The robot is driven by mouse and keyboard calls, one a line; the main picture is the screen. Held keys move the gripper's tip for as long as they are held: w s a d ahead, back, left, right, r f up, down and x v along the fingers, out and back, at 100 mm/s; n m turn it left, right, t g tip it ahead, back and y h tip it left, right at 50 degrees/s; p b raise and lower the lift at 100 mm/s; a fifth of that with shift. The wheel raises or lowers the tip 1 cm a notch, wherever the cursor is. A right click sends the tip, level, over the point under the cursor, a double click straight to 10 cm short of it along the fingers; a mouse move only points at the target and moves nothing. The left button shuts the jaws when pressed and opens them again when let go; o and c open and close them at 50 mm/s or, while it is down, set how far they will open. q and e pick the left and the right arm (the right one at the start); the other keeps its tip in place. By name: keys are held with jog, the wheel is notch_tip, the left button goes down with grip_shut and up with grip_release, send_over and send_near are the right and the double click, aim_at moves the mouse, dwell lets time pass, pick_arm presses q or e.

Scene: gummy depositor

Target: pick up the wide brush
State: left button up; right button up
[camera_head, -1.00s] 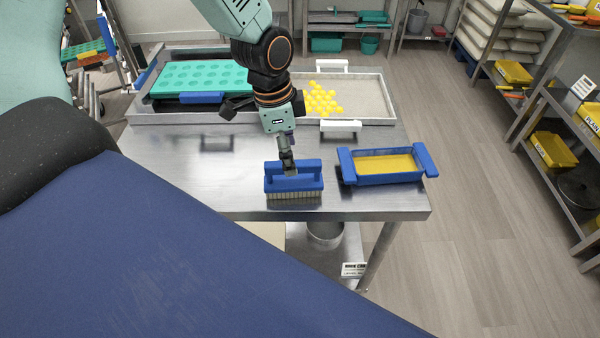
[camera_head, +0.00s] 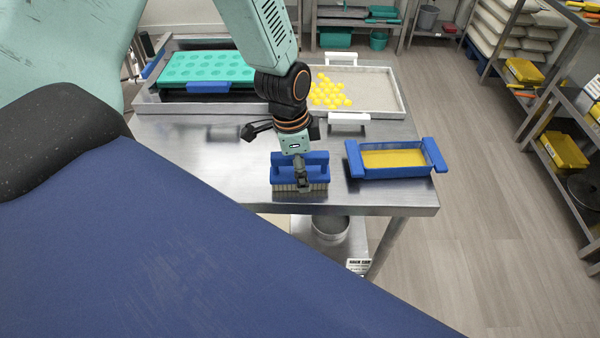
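The wide brush (camera_head: 284,177) has a blue body and handle and pale bristles. It sits bristles down near the front edge of the steel table (camera_head: 225,165). My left gripper (camera_head: 301,182) points down at the middle of the brush. Its visible finger overlaps the handle and the front of the body. The gripper is seen edge-on, so its opening and whether it touches the brush are unclear. The far side of the handle is partly hidden behind it. My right gripper is not in view.
A blue-handled tray with yellow content (camera_head: 395,159) stands close to the right of the brush. Behind are a teal mold (camera_head: 208,67) and a metal tray (camera_head: 385,90) with yellow gummies (camera_head: 328,93). Bare tabletop lies left of the brush. A bucket (camera_head: 330,231) stands below.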

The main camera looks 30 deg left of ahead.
pick_arm(q)
jog(key=shift+c, duration=0.2)
jog(key=shift+c, duration=0.7)
jog(key=shift+w, duration=0.15)
jog(key=c, duration=1.1)
grip_shut()
